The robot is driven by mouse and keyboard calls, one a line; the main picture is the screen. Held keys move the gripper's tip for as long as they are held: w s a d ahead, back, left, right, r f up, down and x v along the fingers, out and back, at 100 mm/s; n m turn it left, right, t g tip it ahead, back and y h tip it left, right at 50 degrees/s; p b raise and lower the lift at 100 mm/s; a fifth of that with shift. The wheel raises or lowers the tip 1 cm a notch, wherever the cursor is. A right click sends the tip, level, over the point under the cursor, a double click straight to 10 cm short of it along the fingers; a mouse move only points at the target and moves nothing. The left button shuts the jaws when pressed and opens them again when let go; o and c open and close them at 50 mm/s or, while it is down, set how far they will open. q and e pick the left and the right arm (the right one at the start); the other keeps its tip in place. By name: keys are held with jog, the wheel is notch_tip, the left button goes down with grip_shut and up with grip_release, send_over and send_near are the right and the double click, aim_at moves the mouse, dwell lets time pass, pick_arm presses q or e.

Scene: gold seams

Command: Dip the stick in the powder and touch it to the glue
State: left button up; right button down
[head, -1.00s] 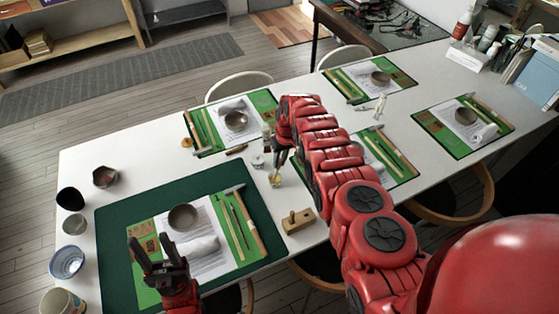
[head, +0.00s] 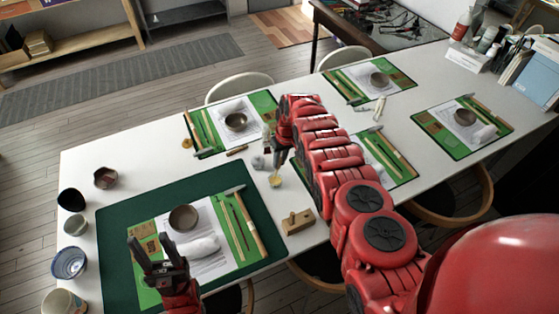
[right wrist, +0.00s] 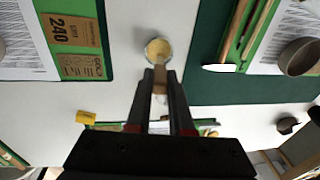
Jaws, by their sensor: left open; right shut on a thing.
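My right gripper (head: 279,160) is shut on a thin wooden stick (right wrist: 160,80), seen between its fingers in the right wrist view. The gripper stands above a small round cup of yellow powder (head: 275,181), which also shows in the right wrist view (right wrist: 158,48). The stick's end appears at the cup's near edge; I cannot tell whether it touches the powder. My left gripper (head: 160,262) is open and empty over the near-left green mat. A dark bowl (head: 183,218) sits on that mat. I cannot make out any glue.
Several bowls and cups, including a blue-and-white one (head: 69,262), line the left table edge. Other place mats with bowls and tools lie farther back. A small grey item (head: 258,163) is close left of my right gripper.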

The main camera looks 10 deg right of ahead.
jog(key=shift+r+p, duration=2.6)
jog(key=shift+r, duration=0.4)
jog(key=shift+f, duration=0.1)
jog(key=shift+w+a+r+b, duration=0.15)
jog(key=shift+w+r+b, duration=0.05)
jog(key=shift+b, duration=0.25)
jog(key=shift+w+a+r+b, duration=0.1)
jog(key=shift+w+r+b, duration=0.15)
jog(key=shift+r, duration=0.2)
jog(key=shift+w+a+r+b, duration=0.1)
jog(key=shift+w+r+b, duration=0.1)
jog(key=shift+r, duration=0.25)
jog(key=shift+w+a+r+m+b, duration=0.1)
jog(key=shift+w+r+m+b, duration=0.2)
jog(key=shift+r+b, duration=0.1)
